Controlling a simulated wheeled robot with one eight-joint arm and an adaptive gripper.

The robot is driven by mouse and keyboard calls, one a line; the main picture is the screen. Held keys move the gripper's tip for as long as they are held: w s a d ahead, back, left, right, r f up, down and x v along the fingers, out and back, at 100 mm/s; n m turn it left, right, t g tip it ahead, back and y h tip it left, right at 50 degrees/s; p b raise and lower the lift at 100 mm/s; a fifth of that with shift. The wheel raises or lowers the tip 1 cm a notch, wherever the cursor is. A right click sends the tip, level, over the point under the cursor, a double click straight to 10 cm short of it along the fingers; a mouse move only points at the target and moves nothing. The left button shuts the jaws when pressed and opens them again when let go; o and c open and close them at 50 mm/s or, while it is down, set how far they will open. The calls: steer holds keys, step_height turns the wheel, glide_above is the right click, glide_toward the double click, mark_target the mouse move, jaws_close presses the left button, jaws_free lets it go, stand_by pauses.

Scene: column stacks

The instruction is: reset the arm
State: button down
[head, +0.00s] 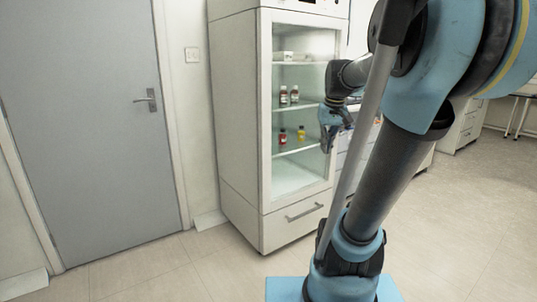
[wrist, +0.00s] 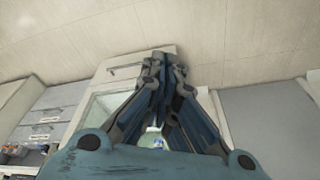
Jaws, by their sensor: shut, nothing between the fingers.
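My arm reaches across the right of the head view, with its blue and dark links in front of a glass-fronted cabinet (head: 240,120). My gripper (head: 328,150) hangs beside the cabinet's glass, fingers pointing down. In the wrist view my gripper (wrist: 160,62) is shut, its blue-padded fingers together at the tips, with nothing between them. I cannot tell from the head view how far the gripper is from the glass.
A drawer with a handle (head: 305,212) is below. A grey door (head: 85,120) is at left. Drawer units (head: 462,125) stand behind at right. Open floor lies right.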

steer(key=s+a+f+m, duration=0.1)
steer(key=s+f, duration=1.7)
steer(key=shift+s+a+f+h, duration=0.15)
steer(key=shift+s+f+h, duration=0.1)
steer(key=shift+f+h, duration=0.1)
